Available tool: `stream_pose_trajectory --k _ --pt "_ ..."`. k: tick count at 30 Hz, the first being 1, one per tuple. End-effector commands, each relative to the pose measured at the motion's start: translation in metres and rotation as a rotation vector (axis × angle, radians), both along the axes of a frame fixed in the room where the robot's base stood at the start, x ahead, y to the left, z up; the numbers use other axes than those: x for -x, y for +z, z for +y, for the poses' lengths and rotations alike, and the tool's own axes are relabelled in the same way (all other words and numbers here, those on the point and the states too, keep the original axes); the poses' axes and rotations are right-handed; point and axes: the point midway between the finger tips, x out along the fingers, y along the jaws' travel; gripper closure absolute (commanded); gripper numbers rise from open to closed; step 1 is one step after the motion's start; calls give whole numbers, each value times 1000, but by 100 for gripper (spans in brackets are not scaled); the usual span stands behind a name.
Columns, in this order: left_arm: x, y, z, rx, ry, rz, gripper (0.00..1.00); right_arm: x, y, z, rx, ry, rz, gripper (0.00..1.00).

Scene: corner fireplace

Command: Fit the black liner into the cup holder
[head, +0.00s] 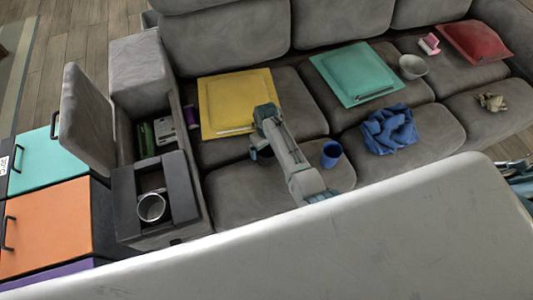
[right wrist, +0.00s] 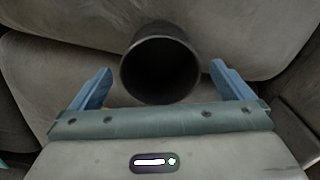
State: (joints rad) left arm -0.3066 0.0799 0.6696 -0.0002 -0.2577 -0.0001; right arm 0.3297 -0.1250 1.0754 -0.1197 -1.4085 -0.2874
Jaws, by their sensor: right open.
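The black liner (right wrist: 160,68) is a dark, round, hollow cup with its open mouth toward the camera in the right wrist view. It stands on the grey sofa seat. My right gripper (right wrist: 161,75) is open, with one blue finger on each side of the liner and a gap on both sides. In the head view my right gripper (head: 260,150) is over the near left seat, and it mostly hides the liner. The cup holder (head: 151,207) is a round silver-rimmed well in the dark console tray at left. My left gripper is not in view.
The console's storage bin beside the raised grey lid (head: 88,120) holds small items. A blue cup (head: 331,154) stands right of my right arm.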

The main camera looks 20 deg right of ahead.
Motion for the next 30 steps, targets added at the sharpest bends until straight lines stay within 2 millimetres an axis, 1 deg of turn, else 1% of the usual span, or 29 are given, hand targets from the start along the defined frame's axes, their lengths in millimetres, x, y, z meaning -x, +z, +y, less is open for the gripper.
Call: stream_pose_trajectory --k 1,5,6,8,9,10,20,23,26,29,30 --pt "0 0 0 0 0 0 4 0 0 0 0 0 0 4" --pt "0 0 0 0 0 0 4 0 0 0 0 0 0 30" --pt "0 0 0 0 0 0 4 0 0 0 0 0 0 38" --pt "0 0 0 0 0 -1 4 0 0 0 0 0 0 49" --pt "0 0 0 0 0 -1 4 0 0 0 0 0 0 57" --pt "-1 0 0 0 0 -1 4 0 1 0 0 0 0 61" --pt "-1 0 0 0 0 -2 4 0 4 0 0 0 -1 61" --pt "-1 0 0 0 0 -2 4 -1 10 0 0 0 -2 61" --pt "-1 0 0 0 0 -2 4 -1 21 0 0 0 -3 61" --pt "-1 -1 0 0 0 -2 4 -1 38 1 0 0 -4 61" --pt "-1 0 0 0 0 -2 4 9 36 0 -1 0 1 61"
